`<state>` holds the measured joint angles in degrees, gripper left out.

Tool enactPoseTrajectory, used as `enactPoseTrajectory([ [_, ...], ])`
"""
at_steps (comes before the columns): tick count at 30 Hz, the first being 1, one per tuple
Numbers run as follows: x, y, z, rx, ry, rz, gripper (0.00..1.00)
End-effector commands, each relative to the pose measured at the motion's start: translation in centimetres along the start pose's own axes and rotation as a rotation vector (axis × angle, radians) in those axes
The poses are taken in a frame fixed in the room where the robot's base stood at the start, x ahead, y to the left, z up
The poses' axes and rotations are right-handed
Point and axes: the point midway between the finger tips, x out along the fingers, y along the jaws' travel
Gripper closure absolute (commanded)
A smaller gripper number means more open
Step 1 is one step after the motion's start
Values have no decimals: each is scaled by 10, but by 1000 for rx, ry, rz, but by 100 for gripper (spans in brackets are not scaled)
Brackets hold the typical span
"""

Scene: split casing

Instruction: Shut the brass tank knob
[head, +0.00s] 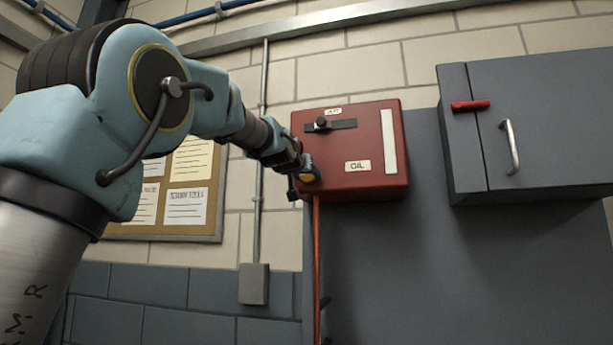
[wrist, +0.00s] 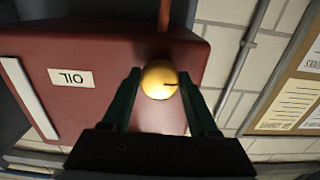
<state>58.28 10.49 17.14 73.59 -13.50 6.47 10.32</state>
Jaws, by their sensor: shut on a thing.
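The brass tank knob (wrist: 159,80) is a round yellow knob with a dark mark on its face, on the red oil tank (wrist: 100,48). In the head view the tank (head: 362,140) hangs on the wall, and the knob (head: 309,174) shows at its lower left corner, partly hidden by my gripper. My gripper (head: 300,178) is at the knob. In the wrist view the fingers of my gripper (wrist: 160,88) stand on either side of the knob, shut on it. The exact contact points are hard to make out.
A dark slider with a black knob (head: 322,124) sits on the tank's upper front. A red pipe (head: 317,270) runs down below the tank. A grey cabinet (head: 540,130) with a red latch hangs at right. A noticeboard (head: 185,190) and conduit are at left.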

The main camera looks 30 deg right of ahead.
Motion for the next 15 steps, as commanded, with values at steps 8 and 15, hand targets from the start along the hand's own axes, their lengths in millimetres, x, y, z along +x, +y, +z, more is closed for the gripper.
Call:
enactPoseTrajectory([
  [8,0,0,0,0,0,-1,78],
  [15,0,-1,0,1,0,-1,96],
])
